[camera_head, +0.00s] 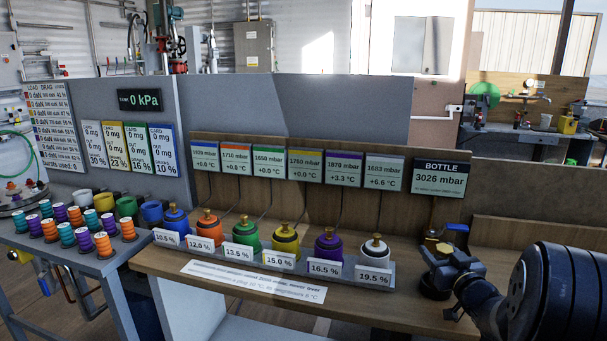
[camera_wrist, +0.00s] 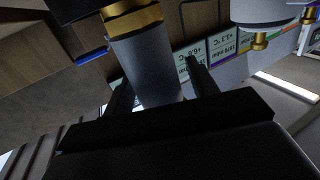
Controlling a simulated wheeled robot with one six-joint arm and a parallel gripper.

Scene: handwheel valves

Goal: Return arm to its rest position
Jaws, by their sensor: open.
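My arm (camera_head: 545,285) comes in from the right in the head view, low over the wooden bench. My gripper (camera_wrist: 158,84) is open in the wrist view, with a dark finger on either side of a grey cylinder (camera_wrist: 146,62). The cylinder has a brass collar (camera_wrist: 134,22). I cannot tell whether the fingers touch it. In the head view my wrist partly hides a brass fitting (camera_head: 444,248) below a blue lever (camera_head: 457,227), and the exact finger position is unclear.
A row of coloured valve pots stands left of my arm, ending with the white one (camera_head: 375,250). The bottle display (camera_head: 440,177) reads 3026 mbar. Coloured spools (camera_head: 103,244) stand on the left table.

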